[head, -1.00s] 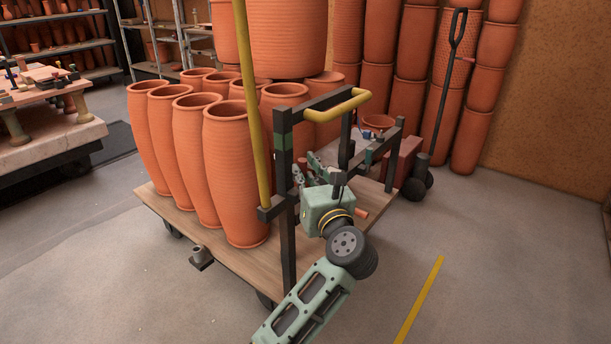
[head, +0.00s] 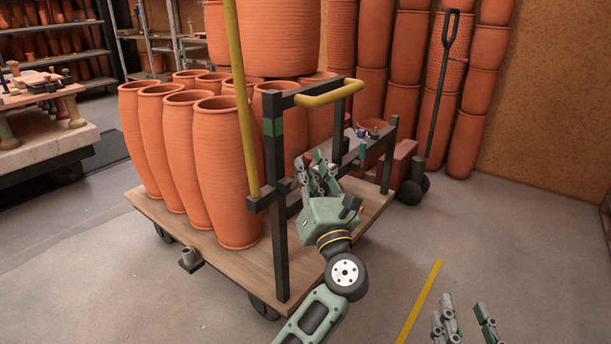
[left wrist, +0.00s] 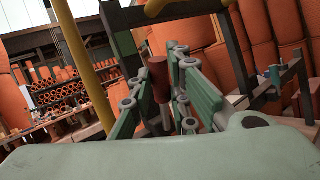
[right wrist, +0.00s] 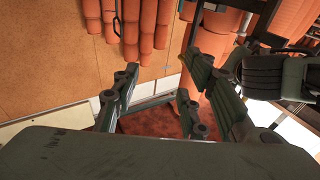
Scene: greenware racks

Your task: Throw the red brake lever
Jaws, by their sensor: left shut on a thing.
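The red brake lever's dark red cylindrical grip (left wrist: 158,78) stands between the fingers of my left gripper (left wrist: 155,85) in the left wrist view. My left gripper (head: 320,177) is shut on it, beside the dark upright post of the cart (head: 235,272). My right gripper (head: 465,322) is low at the bottom right of the head view, away from the cart. The right wrist view shows its fingers (right wrist: 160,90) apart with nothing between them.
Tall terracotta pots (head: 222,170) stand on the cart's wooden deck. A yellow handle (head: 330,95) and a yellow pole (head: 242,100) rise close to my left gripper. A pallet truck (head: 412,190) stands behind. The floor right of the cart is clear, with a yellow line (head: 420,300).

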